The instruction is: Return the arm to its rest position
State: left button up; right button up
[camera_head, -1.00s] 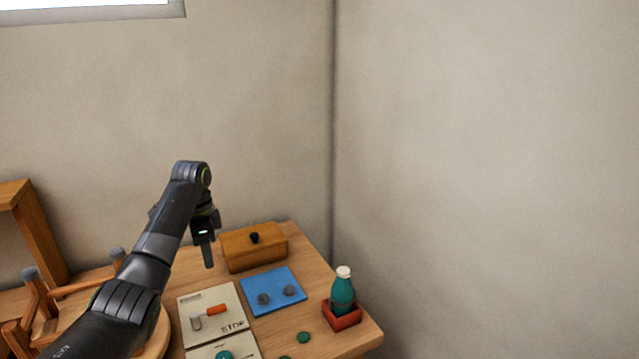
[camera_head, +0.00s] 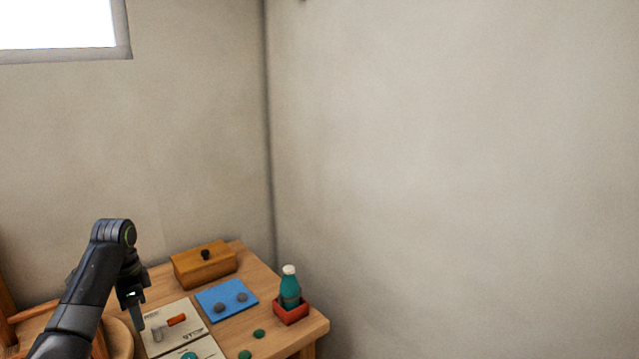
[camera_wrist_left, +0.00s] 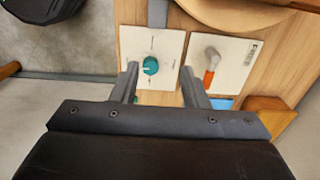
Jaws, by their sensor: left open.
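My left arm comes in from the lower left in the head view. Its gripper (camera_head: 137,312) points down over the table, near the left edge of a white panel with an orange-handled lever (camera_head: 177,320). In the left wrist view the two fingers of the left gripper (camera_wrist_left: 160,88) are apart with nothing held between them. Beyond the fingers lie a white panel with a teal knob (camera_wrist_left: 150,65) and the orange-handled lever (camera_wrist_left: 210,75). My right gripper is not in view.
Green discs (camera_head: 259,334) lie near the front. Bare walls stand behind and right.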

pick_arm(q)
jog(key=s+d+f+n+t, duration=0.1)
jog(key=s+d+f+n, duration=0.15)
jog(key=s+f, duration=0.65)
jog(key=s+d+f+n, duration=0.1)
jog(key=s+d+f, duration=0.2)
jog(key=s+f, duration=0.6)
jog(key=s+d+r+n+t+y, duration=0.15)
jog(key=s+n, duration=0.25)
jog(key=s, duration=0.7)
jog(key=s+d+n+t, duration=0.1)
jog(key=s+d+n, duration=0.2)
jog(key=s, duration=0.8)
notch_tip(320, 180, down, 25)
jog(key=a+g+b, duration=0.1)
jog(key=a, duration=0.1)
jog(key=s+d+f+g+b, duration=0.1)
jog(key=s+f, duration=1.4)
jog(key=f, duration=0.3)
jog(key=shift+d+h, duration=0.25)
jog(key=shift+h, duration=0.2)
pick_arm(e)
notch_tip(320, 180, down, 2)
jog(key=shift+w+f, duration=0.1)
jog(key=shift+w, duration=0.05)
